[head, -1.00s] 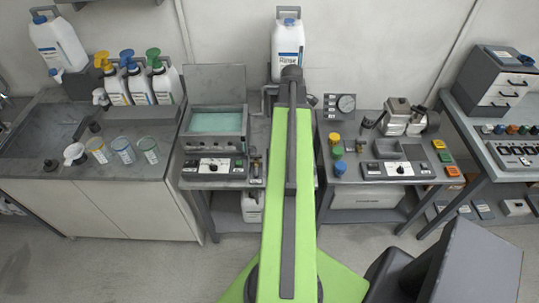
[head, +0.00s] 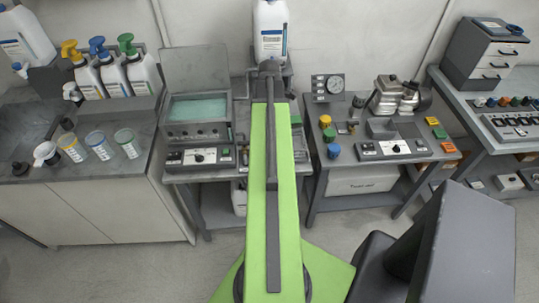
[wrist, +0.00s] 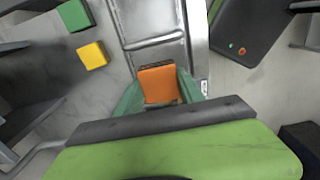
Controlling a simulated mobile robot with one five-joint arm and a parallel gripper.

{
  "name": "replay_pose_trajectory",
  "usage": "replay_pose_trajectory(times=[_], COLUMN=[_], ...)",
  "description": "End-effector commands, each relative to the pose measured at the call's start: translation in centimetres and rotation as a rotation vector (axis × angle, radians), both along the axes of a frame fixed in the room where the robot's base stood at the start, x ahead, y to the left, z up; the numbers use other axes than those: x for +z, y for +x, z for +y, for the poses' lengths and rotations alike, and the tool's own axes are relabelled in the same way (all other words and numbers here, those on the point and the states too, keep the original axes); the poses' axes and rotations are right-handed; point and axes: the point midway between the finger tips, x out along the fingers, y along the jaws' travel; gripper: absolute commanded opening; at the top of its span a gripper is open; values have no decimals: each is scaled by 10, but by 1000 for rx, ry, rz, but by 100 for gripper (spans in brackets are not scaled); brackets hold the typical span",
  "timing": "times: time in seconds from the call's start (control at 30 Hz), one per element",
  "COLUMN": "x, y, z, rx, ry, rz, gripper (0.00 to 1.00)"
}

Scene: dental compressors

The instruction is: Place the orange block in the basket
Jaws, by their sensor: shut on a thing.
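In the wrist view an orange block (wrist: 158,84) sits between the two greenish fingers of my gripper (wrist: 158,98). The fingers are shut on its sides. I cannot clearly identify a basket in either view.
A green block (wrist: 73,15) and a yellow block (wrist: 92,55) lie left in the wrist view. In the head view, small coloured pieces (head: 440,133) line the right bench (head: 345,183). White bottles (head: 113,75) stand left. A large white bottle (head: 270,30) stands behind my arm.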

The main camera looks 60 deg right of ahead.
Motion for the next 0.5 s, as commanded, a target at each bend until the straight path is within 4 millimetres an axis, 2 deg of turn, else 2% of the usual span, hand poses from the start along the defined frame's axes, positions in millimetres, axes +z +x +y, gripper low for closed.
replay_pose_trajectory(times=[0.07, 0.33, 0.5], x=[-5, -59, -61], y=[0, -1, -1], z=[0, -1, -1], rx=[-1, -2, -3], ry=[0, 0, 0], rz=[0, 0, 0], gripper=[0, 0, 0])
